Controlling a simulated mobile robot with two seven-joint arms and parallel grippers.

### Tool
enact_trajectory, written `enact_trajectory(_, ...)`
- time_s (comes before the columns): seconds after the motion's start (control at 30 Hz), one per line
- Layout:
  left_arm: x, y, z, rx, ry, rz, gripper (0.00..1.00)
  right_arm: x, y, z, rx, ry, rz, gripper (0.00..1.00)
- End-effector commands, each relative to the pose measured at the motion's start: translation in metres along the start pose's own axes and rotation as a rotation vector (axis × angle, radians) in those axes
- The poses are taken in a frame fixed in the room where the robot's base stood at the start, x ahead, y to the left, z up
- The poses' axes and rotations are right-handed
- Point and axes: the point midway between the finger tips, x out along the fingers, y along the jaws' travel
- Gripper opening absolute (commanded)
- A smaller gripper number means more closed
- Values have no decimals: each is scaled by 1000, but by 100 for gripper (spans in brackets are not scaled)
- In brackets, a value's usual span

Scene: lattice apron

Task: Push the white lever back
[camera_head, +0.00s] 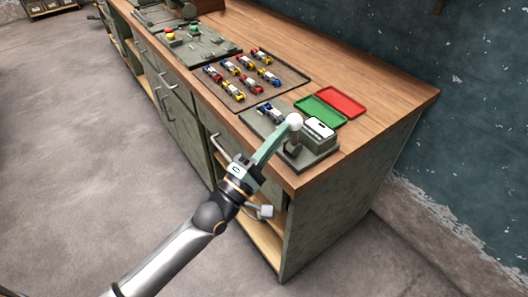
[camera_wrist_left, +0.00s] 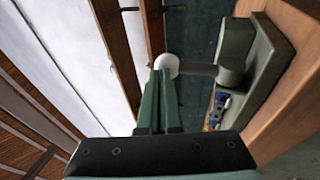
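The stem (camera_wrist_left: 200,69) runs right to the fixture. My right gripper is not in view.
Green (camera_head: 319,112) and red (camera_head: 342,101) trays lie behind. A dark tray (camera_head: 302,79) holds several toy cars to the left. The counter's back right is clear.

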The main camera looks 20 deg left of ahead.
Motion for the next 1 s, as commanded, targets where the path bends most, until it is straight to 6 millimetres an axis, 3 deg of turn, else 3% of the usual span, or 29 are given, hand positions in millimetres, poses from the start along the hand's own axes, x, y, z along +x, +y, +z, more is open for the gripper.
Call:
enact_trajectory(0.4, 29, 4, 6, -1, 0, 5, 0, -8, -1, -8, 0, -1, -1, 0)
enact_trajectory(1.0, 39, 2, 8, -1, 0, 3, 0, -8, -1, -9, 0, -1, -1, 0)
